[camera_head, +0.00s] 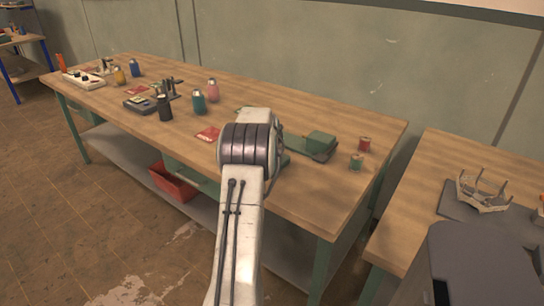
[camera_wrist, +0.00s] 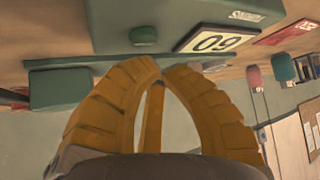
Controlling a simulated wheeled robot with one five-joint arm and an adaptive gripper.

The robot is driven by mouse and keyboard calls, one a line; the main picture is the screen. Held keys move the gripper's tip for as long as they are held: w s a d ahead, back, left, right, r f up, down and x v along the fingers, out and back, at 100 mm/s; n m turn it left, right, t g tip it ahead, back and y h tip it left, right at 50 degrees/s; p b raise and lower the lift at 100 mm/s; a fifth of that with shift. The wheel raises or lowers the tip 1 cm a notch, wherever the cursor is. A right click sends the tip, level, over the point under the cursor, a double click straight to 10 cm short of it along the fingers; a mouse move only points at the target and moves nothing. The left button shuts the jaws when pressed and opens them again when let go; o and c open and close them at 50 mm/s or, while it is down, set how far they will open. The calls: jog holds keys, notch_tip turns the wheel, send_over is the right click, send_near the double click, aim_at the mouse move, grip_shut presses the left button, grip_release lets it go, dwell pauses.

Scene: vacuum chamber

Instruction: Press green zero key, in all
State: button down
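A green device (camera_head: 312,147) stands on the wooden bench, partly hidden behind my arm. In the wrist view, whose picture looks upside down, its green body (camera_wrist: 185,20) fills the top. Any marking on the key is too small to read. My gripper (camera_wrist: 160,64) has yellow ribbed fingers with the tips together and nothing visible between them. The tips appear below the key in the picture, apart from it. In the head view the fingers are hidden behind my arm.
A red spool (camera_head: 365,144) and a green spool (camera_head: 356,162) stand right of the device. Bare bench lies in front.

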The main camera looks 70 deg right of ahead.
jog(key=shift+f, duration=0.25)
dwell(0.4)
jog(key=shift+f+b, duration=0.15)
jog(key=shift+b, duration=0.3)
jog(key=shift+f+b, duration=0.4)
jog(key=shift+f, duration=0.1)
dwell(0.8)
jog(key=shift+r, duration=0.15)
jog(key=shift+r+p, duration=0.6)
jog(key=shift+r, duration=0.15)
jog(key=shift+r, duration=0.15)
jog(key=shift+r+p, duration=1.7)
jog(key=shift+r, duration=0.65)
